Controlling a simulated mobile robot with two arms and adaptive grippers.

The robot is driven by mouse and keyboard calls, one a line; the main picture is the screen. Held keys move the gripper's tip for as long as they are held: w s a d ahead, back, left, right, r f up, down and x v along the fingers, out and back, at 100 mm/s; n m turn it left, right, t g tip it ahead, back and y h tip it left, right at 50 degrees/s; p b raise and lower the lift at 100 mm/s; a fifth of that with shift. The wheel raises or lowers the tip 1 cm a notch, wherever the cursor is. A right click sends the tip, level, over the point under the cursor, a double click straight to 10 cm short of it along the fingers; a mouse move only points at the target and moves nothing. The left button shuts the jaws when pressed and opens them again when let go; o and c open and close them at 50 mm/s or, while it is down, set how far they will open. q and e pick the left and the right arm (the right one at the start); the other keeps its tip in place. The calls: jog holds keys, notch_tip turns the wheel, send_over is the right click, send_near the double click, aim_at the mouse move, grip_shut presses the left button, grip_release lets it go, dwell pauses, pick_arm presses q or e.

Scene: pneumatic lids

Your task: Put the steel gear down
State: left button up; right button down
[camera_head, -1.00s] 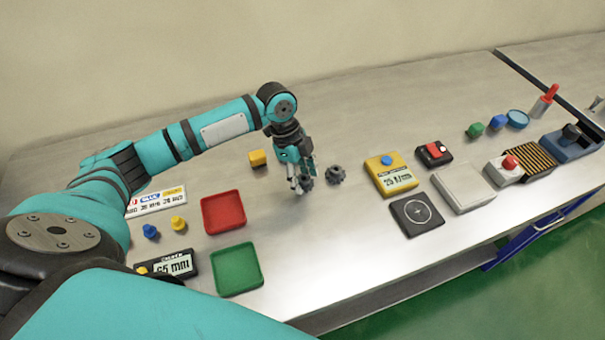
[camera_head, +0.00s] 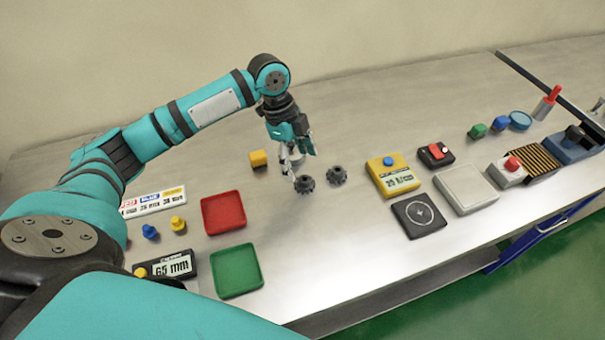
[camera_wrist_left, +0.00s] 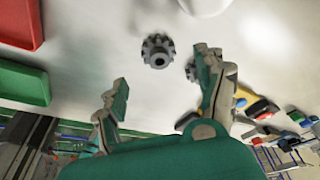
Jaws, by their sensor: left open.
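Two dark, toothed gears lie on the steel table. The left gear (camera_head: 305,184) is just below my left gripper (camera_head: 304,165), which is open and empty. In the left wrist view this gear (camera_wrist_left: 158,51) lies flat beyond the open fingertips (camera_wrist_left: 162,70), apart from them. The right gear (camera_head: 337,175) lies close beside it, and in the wrist view it is partly hidden behind a finger. I cannot tell from looks which one is steel. My right gripper is not in view.
A red tray (camera_head: 223,212) and a green tray (camera_head: 236,270) lie left of the gears. A yellow cube (camera_head: 258,158) and a mostly hidden white round object (camera_wrist_left: 205,4) are near the gripper. A yellow device (camera_head: 392,176) and black pad (camera_head: 419,214) stand right. Table front of the gears is clear.

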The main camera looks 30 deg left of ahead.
pick_arm(q)
jog(key=v, duration=0.6)
